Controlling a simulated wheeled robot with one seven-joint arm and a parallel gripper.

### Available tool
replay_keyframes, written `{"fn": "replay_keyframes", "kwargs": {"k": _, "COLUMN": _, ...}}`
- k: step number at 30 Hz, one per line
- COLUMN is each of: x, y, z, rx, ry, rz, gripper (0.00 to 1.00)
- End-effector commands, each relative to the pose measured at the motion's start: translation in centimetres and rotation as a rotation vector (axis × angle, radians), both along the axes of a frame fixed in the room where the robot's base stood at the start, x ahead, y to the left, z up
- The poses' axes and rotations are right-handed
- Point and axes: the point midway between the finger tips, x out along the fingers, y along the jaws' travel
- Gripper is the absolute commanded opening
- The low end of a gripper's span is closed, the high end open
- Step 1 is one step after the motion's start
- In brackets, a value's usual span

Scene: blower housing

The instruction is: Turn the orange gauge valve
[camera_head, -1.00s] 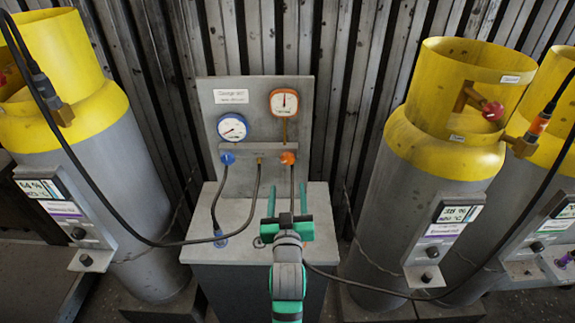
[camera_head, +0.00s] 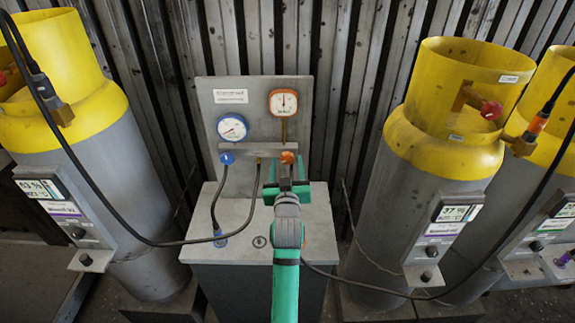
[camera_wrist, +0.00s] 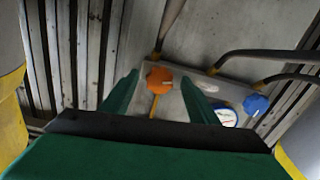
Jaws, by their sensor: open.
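The orange gauge valve (camera_head: 288,157) is a small knob on the manifold bar below the orange-rimmed gauge (camera_head: 283,103). In the wrist view my gripper (camera_wrist: 160,95) has a finger on each side of the knob, with visible gaps. I cannot tell whether the fingertips reach past the knob.
A blue valve (camera_head: 227,158) sits to the left below the blue-rimmed gauge (camera_head: 232,127). Black hoses run from the manifold (camera_head: 250,150) over the grey bench (camera_head: 210,250). Yellow-topped cylinders stand on both sides, one at the right (camera_head: 420,190). A corrugated wall stands behind.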

Motion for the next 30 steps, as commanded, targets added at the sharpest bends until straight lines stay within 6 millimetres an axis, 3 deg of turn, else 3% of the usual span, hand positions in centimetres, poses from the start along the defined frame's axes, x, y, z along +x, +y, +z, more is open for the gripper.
{"fn": "replay_keyframes", "kwargs": {"k": 8, "x": 0.18, "y": -0.07, "z": 0.03, "rx": 0.0, "ry": 0.0, "rz": -0.001, "gripper": 0.54}}
{"fn": "replay_keyframes", "kwargs": {"k": 14, "x": 0.16, "y": -0.1, "z": 0.02, "rx": 0.0, "ry": 0.0, "rz": -0.002, "gripper": 0.13}}
{"fn": "replay_keyframes", "kwargs": {"k": 23, "x": 0.18, "y": -0.09, "z": 0.01, "rx": 0.025, "ry": 0.0, "rz": -0.002, "gripper": 0.13}}
{"fn": "replay_keyframes", "kwargs": {"k": 30, "x": 0.17, "y": -0.16, "z": 0.01, "rx": 0.14, "ry": 0.0, "rz": -0.002, "gripper": 0.13}}
